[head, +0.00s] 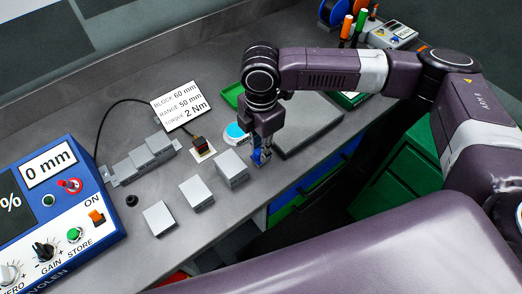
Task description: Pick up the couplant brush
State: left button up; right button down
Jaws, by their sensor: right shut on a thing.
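My right gripper (261,160) points down over the front part of the grey bench, beside the pale blue round pot (235,132). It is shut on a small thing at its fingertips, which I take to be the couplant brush. The fingers and wrist hide most of it, so its shape and whether it touches the bench cannot be made out. My left gripper is not in view.
Grey blocks (195,192) stand just left of my right gripper. A blue control box (62,215) is at the left, with a cable to a small probe (198,145). A sign (180,106) stands behind. Green drawers (400,172) are right of the bench.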

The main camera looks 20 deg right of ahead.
notch_tip(320, 180, up, 19)
jog(key=b, duration=0.2)
jog(key=shift+r, duration=0.1)
jog(key=c, duration=2.6)
grip_release()
grip_shut()
